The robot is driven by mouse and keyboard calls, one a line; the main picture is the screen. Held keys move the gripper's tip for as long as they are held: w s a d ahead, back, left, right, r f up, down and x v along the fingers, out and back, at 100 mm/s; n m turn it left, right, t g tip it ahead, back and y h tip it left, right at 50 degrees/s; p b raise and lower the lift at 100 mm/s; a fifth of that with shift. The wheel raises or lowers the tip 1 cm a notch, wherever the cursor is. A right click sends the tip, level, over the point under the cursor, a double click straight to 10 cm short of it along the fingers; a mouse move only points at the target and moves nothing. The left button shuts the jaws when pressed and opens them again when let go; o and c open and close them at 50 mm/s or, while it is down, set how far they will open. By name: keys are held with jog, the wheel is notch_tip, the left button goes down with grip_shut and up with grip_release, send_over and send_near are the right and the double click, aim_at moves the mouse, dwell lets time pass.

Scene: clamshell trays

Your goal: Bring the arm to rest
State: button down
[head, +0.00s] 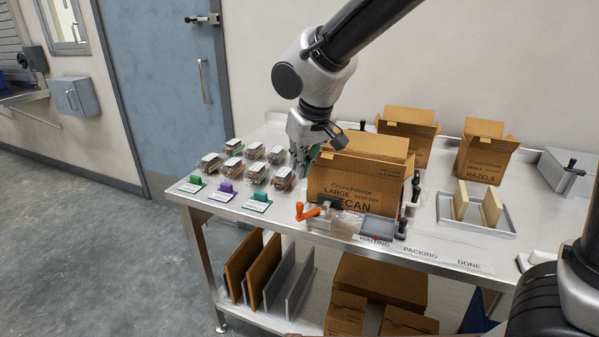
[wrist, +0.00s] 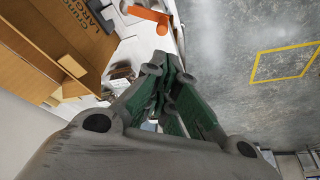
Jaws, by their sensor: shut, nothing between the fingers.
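My gripper (head: 306,163) points down over the table, just left of the open cardboard box marked large pecan (head: 352,182). In the wrist view its green-padded fingers (wrist: 172,66) are together with nothing between them. My arm reaches in from the top of the head view and bends at the wrist above the box. In the head view the fingertips are partly hard to make out against the box and the nearby clamshell trays (head: 282,178).
Several filled clamshells stand left of the gripper, behind green, purple and teal card holders (head: 226,192). An orange-handled device (head: 312,211) stands before the pecan box. Two more open boxes stand behind, including the hazels box (head: 484,155). A grey tray (head: 500,228) lies right.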

jog(key=s+d+r+m, duration=0.2)
jog(key=s+d, duration=0.4)
jog(key=d, duration=0.6)
jog(key=s+d+r+m+h, duration=0.1)
jog(key=s+d, duration=0.5)
jog(key=d, duration=0.7)
jog(key=s+d+r+m+t+h, duration=0.1)
jog(key=s+d+r+m, duration=0.2)
jog(key=d, duration=1)
jog(key=s, duration=0.3)
jog(key=shift+s+r+m, duration=0.25)
jog(key=shift+s+m, duration=0.05)
jog(key=shift+s, duration=0.1)
